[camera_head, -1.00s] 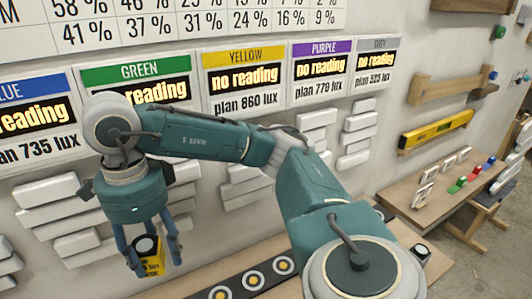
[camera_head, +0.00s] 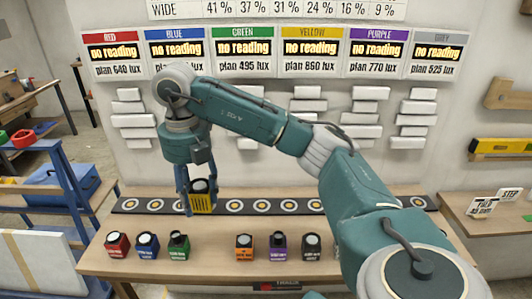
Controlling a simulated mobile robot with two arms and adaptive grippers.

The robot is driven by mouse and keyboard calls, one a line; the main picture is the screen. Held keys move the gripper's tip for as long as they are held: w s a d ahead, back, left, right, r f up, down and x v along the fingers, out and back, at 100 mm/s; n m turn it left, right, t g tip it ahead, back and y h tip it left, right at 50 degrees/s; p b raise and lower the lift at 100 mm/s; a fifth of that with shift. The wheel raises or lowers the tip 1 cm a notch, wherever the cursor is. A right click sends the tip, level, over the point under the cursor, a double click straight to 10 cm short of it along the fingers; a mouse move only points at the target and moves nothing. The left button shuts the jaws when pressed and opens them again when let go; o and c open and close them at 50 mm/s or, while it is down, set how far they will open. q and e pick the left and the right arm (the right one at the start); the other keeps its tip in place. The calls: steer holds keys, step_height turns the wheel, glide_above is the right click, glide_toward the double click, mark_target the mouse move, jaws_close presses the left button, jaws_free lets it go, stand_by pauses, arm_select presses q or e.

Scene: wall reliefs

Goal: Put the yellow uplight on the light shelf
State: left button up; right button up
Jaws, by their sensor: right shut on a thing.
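The yellow uplight (camera_head: 202,203) is a small yellow block with a dark, round-topped head. My right gripper (camera_head: 199,196) points down and is shut on it, with blue fingers on either side. It appears over the light shelf (camera_head: 270,206), a dark strip with a row of ringed round spots along the back of the table. Whether the uplight touches the strip cannot be told. The spots behind the uplight and fingers are hidden. My left gripper does not show.
On the table (camera_head: 212,269) stand red (camera_head: 117,245), blue (camera_head: 147,245), green (camera_head: 178,244), orange (camera_head: 244,247), purple (camera_head: 279,247) and dark (camera_head: 311,247) uplights. A gap lies between green and orange. Colour panels and white wall blocks (camera_head: 307,106) are behind.

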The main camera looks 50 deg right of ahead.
mark_target(199, 209)
steer(key=shift+w+f, duration=0.1)
steer(key=shift+f, duration=0.05)
steer(key=f, duration=0.5)
steer(key=shift+w+d+b, duration=0.15)
steer(key=shift+w+b, duration=0.1)
steer(key=shift+b, duration=0.05)
step_height(199, 209, down, 14)
steer(key=p, duration=0.3)
steer(key=shift+s+f, duration=0.1)
steer(key=shift+f, duration=0.5)
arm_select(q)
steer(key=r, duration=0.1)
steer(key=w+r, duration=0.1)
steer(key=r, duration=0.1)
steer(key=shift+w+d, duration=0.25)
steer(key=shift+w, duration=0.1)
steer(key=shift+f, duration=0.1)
arm_select(e)
steer(key=shift+f, duration=0.1)
steer(key=o, duration=1.7)
steer(key=shift+c, duration=0.2)
